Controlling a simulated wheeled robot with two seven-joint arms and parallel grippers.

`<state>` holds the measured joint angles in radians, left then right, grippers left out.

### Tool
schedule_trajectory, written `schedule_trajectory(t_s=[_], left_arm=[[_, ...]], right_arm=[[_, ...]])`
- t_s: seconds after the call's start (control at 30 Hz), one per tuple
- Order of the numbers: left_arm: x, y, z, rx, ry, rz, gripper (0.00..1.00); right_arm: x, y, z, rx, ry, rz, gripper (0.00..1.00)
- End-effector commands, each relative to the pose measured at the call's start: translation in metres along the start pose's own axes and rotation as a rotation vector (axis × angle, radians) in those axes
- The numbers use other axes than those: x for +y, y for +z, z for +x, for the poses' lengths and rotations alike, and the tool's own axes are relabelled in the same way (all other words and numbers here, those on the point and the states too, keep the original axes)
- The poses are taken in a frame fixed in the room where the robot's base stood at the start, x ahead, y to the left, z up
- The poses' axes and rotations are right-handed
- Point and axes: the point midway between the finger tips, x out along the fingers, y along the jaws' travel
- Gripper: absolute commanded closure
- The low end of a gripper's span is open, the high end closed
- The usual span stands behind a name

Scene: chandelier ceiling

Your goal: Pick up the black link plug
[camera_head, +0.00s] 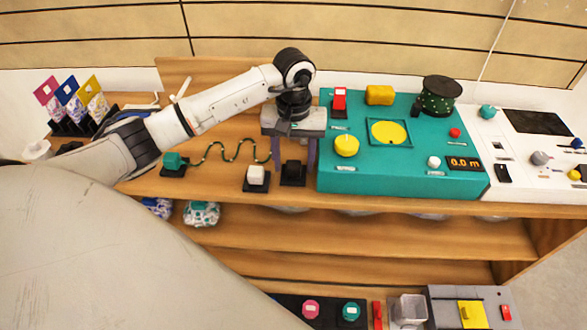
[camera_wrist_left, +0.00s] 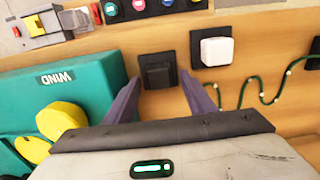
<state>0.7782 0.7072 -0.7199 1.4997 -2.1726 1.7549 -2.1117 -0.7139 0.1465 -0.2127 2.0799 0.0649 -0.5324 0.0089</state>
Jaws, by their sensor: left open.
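The black link plug (camera_head: 292,170) is a small dark block on a black square base, near the front edge of the wooden shelf. In the left wrist view the plug (camera_wrist_left: 158,74) lies between the two purple fingers. My left gripper (camera_head: 295,163) points down above it with its fingers spread, one on each side. The gripper (camera_wrist_left: 158,86) is open and holds nothing. I cannot tell whether either finger touches the plug. My right gripper is not in view.
A white block (camera_head: 256,175) on a black base stands close to the left of the plug. Farther left are a green plug (camera_head: 174,161) and its wavy green cord (camera_head: 232,156). The teal console (camera_head: 400,178) stands close on the right. The shelf edge is just in front.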

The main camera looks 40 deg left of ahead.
Motion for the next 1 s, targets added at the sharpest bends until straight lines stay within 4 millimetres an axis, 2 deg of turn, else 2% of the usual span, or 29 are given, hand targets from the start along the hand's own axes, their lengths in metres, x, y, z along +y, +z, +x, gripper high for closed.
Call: schedule_trajectory(t_s=[0.07,0.33,0.57,0.67,1.0], left_arm=[[0.000,0.000,0.000,0.000,0.000,0.000,0.50],[0.000,0.000,-0.001,0.000,0.000,-0.001,0.94],[0.000,0.000,-0.002,0.001,0.000,-0.001,0.94],[0.000,-0.001,-0.009,0.003,0.001,-0.001,0.94],[0.000,-0.001,-0.074,0.003,0.001,0.000,0.94]], right_arm=[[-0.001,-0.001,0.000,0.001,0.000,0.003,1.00],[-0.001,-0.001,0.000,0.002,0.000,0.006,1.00],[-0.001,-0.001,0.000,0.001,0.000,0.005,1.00],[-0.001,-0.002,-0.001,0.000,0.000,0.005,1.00],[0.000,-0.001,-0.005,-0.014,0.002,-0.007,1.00]])
